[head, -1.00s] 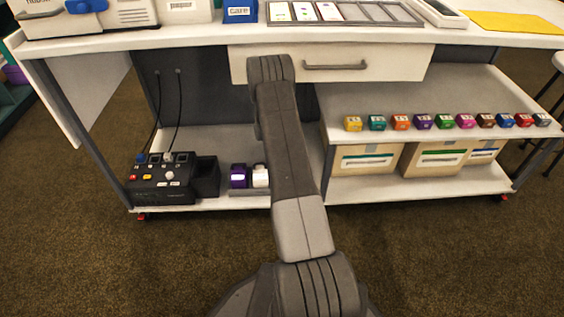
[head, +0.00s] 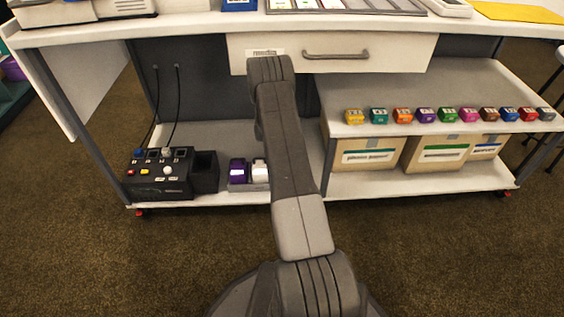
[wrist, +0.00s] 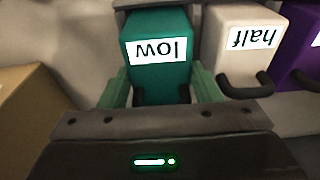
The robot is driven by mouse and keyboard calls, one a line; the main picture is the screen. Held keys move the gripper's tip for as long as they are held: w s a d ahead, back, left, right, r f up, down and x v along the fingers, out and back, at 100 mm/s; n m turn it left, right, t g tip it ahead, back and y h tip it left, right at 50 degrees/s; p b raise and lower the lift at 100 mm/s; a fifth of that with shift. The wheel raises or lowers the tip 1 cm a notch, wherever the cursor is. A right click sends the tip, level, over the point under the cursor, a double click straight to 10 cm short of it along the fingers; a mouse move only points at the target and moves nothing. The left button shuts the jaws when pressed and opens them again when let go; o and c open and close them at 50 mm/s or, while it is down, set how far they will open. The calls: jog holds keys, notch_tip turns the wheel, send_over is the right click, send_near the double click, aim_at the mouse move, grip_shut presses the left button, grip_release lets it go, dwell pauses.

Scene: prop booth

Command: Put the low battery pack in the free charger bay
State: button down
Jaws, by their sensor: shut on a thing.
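The low battery pack (wrist: 158,72) is teal with a white "low" label that reads upside down in the wrist view. My gripper (wrist: 160,94) is shut on it, with one green finger on each side. In the head view my arm hides the gripper and this pack. A black unit (head: 160,184) with small coloured and white parts on top, probably the charger, stands on the lower left shelf. A dark open-topped compartment (head: 205,174) is at its right end; its inside is too dark to tell.
A white "half" pack (wrist: 241,40) stands right beside the held one, with a purple pack (wrist: 300,45) beyond. Two cables (head: 177,105) hang behind the black unit. A shelf with several coloured cubes (head: 402,117) and boxes (head: 368,155) is at right. A drawer (head: 390,55) overhangs.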

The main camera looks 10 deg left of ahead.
jog(key=shift+f, duration=0.4)
jog(key=shift+b, duration=0.3)
jog(key=shift+c, duration=1.9)
grip_release()
jog(key=shift+f, duration=0.1)
notch_tip(320, 180, up, 14)
jog(key=s+p, duration=0.2)
jog(key=p, duration=0.2)
jog(key=shift+d+f+p, duration=0.15)
jog(key=shift+d+p, duration=0.15)
jog(key=shift+p, duration=0.1)
